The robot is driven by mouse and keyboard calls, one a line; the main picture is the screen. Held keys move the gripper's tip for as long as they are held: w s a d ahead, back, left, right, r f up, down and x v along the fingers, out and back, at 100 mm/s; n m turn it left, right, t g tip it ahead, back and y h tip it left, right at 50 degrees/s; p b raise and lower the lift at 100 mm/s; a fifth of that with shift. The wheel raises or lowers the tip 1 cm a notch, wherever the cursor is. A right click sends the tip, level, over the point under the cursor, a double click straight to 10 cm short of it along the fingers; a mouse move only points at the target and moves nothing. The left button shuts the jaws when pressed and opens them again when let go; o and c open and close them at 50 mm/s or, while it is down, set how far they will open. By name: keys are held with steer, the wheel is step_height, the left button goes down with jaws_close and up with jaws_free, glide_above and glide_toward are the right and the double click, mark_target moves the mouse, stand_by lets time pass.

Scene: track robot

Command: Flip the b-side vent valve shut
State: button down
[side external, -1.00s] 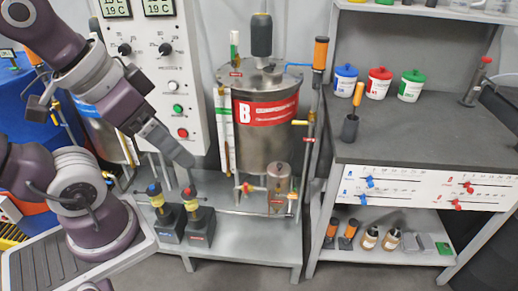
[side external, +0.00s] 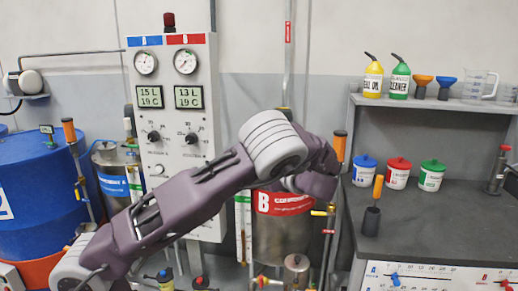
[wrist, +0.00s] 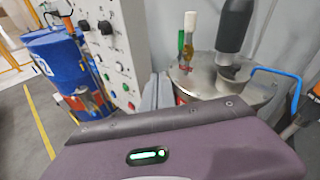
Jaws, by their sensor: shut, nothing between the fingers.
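The B tank (side external: 285,245), steel with a red label (side external: 285,203), stands behind my arm in the side view. My arm hides its lid and upper part there. The wrist view shows the steel lid (wrist: 245,88) with a dark cylinder (wrist: 234,25), a blue hose (wrist: 283,72) and a small fitting with red on it (wrist: 186,68). I cannot tell which fitting is the vent valve or how it is set. My gripper (wrist: 158,90) is shut and empty, its grey fingers partly showing beyond the purple housing, left of the lid. The side view hides the fingers.
The control panel (side external: 178,110) stands left of the tank. An orange-handled pipe (side external: 340,147) and a yellow lever (side external: 321,212) are close on its right. The dark bench (side external: 430,220) with lidded jars stands further right; blue drums (side external: 35,190) are at the left.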

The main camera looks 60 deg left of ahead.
steer(key=w+m, duration=0.1)
steer(key=w+m+t+y, duration=0.1)
steer(key=w+d+m, duration=0.1)
steer(key=shift+w+d+r+t+y, duration=0.1)
steer(key=shift+w+r+t+y, duration=0.2)
steer(key=shift+r+t+y, duration=0.1)
steer(key=shift+f, duration=0.1)
steer(key=w+a, duration=0.2)
steer(key=a, duration=1.1)
steer(key=shift+w+a, duration=0.35)
